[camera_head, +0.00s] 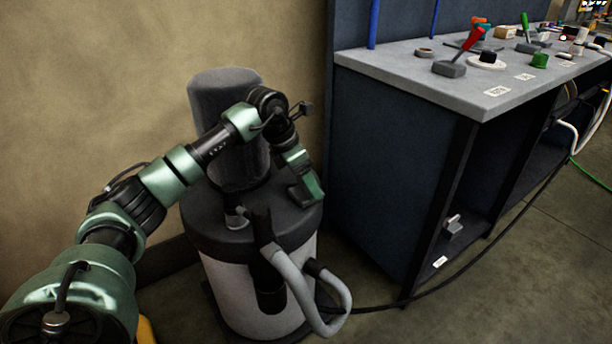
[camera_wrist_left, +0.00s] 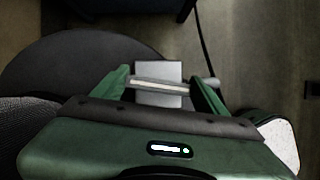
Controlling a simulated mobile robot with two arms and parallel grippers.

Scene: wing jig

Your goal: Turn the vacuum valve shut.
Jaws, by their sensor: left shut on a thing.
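The vacuum valve shows in the left wrist view as a small grey block (camera_wrist_left: 158,70) with a pale bar-shaped handle (camera_wrist_left: 160,85) across it. My left gripper (camera_wrist_left: 163,88) has its green fingers on either side of the handle and is shut on it. The handle lies crosswise from finger to finger. In the head view my left gripper (camera_head: 308,192) is at the right edge of the black lid of the vacuum drum (camera_head: 258,308); it hides most of the valve there. My right gripper is in neither view.
A thick grey hose (camera_head: 335,290) loops from the drum's front. The workbench (camera_head: 400,60) with tools on top stands close on the right. A grey fitting (camera_head: 453,229) sits on its low shelf. A black cable (camera_head: 470,260) runs along the floor. A wall is behind.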

